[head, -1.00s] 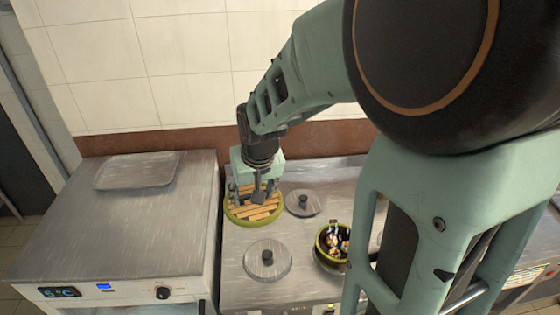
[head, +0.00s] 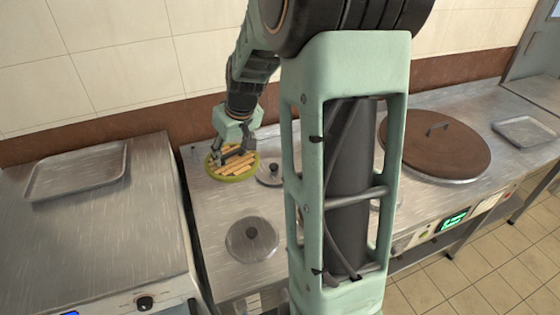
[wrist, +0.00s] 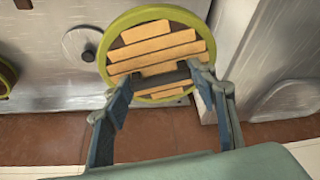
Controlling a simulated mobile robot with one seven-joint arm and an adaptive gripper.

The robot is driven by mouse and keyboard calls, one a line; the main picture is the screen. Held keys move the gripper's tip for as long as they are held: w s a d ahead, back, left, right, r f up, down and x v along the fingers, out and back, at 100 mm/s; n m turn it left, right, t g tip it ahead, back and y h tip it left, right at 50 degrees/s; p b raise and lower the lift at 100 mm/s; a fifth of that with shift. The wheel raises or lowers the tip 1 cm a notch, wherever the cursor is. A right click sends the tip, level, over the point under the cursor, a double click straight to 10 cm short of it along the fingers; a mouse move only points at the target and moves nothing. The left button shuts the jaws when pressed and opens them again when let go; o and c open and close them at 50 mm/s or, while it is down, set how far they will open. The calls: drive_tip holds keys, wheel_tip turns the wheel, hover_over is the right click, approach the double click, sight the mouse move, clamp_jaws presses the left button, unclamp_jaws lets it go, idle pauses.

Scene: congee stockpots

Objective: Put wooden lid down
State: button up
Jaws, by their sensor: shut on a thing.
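The wooden lid (head: 222,172) is round, with pale slats and a green rim. It is over the back left corner of the steel stove top, and it also shows in the wrist view (wrist: 165,48). My gripper (head: 237,147) is above it. In the wrist view its fingers (wrist: 162,78) are closed on the dark bar handle across the slats. The lid looks about level. I cannot tell whether it touches the surface below, which it hides.
Two grey round lids, one beside the wooden lid (head: 268,172) and one nearer (head: 250,240), lie on the stove top (head: 213,225). A tray (head: 75,172) lies on the left counter. A large brown lid (head: 440,150) is at right. A green-rimmed pot (wrist: 5,78) shows partly in the wrist view.

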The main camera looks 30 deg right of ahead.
drive_tip(key=w+d+f+n+b, duration=0.1)
drive_tip(key=w+d+f+b, duration=0.1)
drive_tip(key=d+f+b, duration=0.5)
drive_tip(key=w+a+f+p, duration=0.1)
drive_tip(key=w+f, duration=0.1)
drive_tip(key=w, duration=0.2)
drive_tip(key=w+a+f+p, duration=0.1)
drive_tip(key=w+f+p, duration=0.1)
drive_tip(key=w+f, duration=0.1)
drive_tip(key=w+a+f+p, duration=0.1)
drive_tip(key=w+f, duration=0.2)
drive_tip(key=w, duration=0.1)
drive_tip(key=shift+w+a+p, duration=0.25)
drive_tip(key=shift+w+p, duration=0.05)
drive_tip(key=shift+p, duration=0.05)
drive_tip(key=shift+w+a+f, duration=0.2)
drive_tip(key=shift+w+f, duration=0.25)
drive_tip(key=shift+f, duration=1.7)
drive_tip(key=shift+f, duration=0.2)
drive_tip(key=o, duration=1.2)
drive_tip(key=shift+c, duration=0.2)
